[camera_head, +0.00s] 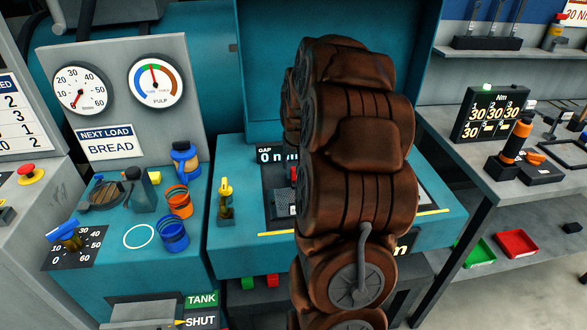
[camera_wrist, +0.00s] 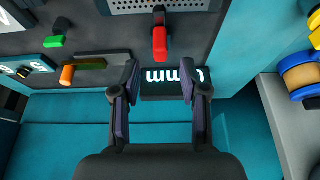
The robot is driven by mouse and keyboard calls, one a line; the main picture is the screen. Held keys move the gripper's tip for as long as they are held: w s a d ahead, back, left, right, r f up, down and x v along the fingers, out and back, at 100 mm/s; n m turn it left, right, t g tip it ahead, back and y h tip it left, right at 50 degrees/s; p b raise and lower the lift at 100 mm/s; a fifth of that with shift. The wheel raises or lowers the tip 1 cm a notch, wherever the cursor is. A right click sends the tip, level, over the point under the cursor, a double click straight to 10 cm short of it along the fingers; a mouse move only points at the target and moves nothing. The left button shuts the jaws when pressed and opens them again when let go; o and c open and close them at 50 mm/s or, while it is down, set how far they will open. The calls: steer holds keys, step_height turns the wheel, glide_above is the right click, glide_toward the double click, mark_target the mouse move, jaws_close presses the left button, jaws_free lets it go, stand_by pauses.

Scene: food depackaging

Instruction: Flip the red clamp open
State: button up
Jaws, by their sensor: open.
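The red clamp (camera_wrist: 160,44) shows in the wrist view at the top middle, as a red lever on a dark panel below a perforated plate. In the head view only a small red part of it (camera_head: 293,174) shows at the left edge of my brown arm. My gripper (camera_wrist: 159,78) is open in the wrist view. Its two dark fingers stand apart with nothing between them, and the clamp appears just beyond the fingertips, roughly centred. I cannot tell the height between them. In the head view my arm hides the gripper.
A lit gap display (camera_wrist: 172,84) lies behind the fingertips. A green-tipped lever (camera_wrist: 54,41) and an orange-tipped lever (camera_wrist: 68,74) are to the left.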

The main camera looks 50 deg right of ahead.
mark_target(294, 169)
steer(key=shift+p+x, duration=0.75)
steer(key=shift+x, duration=2)
steer(key=shift+c, duration=0.3)
jaws_close()
